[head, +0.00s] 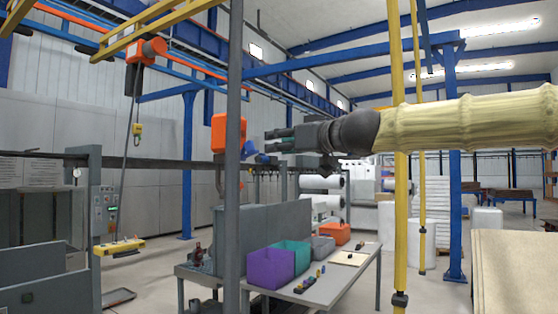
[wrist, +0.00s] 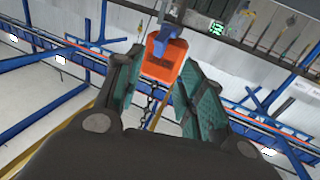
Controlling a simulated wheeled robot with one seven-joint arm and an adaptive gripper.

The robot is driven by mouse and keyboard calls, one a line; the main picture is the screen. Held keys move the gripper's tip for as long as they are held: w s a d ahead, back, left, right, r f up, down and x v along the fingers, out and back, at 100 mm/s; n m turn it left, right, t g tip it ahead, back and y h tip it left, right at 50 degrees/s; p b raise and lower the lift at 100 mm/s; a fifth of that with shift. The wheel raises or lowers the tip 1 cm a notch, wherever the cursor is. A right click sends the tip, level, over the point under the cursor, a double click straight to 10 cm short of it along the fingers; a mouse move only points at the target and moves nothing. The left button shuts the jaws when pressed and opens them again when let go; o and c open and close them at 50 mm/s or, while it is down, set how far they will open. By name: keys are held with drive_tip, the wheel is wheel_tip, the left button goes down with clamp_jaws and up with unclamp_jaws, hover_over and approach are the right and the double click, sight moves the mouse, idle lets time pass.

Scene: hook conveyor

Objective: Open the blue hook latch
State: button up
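The blue latch (head: 249,150) is a small blue piece at the right side of an orange hook block (head: 219,134) in the head view. In the wrist view, the blue latch (wrist: 166,34) shows at the top, in front of the orange block (wrist: 163,66). My gripper (head: 267,140) reaches in from the right, with its fingertips close to the latch. In the wrist view, my gripper (wrist: 165,60) has its green-padded fingers apart, and the latch shows beyond the gap. I cannot tell whether a finger touches it. A grey post hides part of the block.
The grey post (head: 234,230) stands in front of the block. A yellow post (head: 399,200) stands near my arm. Below is a table (head: 335,290) with purple (head: 270,267) and teal (head: 292,255) bins. An orange hoist (head: 146,50) hangs at the left.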

drive_tip(key=s, duration=0.2)
approach(253, 147)
drive_tip(key=x, duration=0.6)
drive_tip(key=shift+w+a+f, duration=0.1)
drive_tip(key=shift+w+a, duration=0.05)
drive_tip(key=shift+w, duration=0.2)
drive_tip(key=shift+w+a+r+p, duration=0.15)
drive_tip(key=shift+a+r+p, duration=0.15)
drive_tip(key=shift+a+p, duration=0.1)
drive_tip(key=shift+w+a+f, duration=0.25)
drive_tip(key=shift+w+a, duration=0.25)
drive_tip(key=shift+w, duration=0.3)
drive_tip(key=shift+s+d+r, duration=0.15)
drive_tip(key=shift+s, duration=0.15)
drive_tip(key=shift+w, duration=0.2)
drive_tip(key=c, duration=0.7)
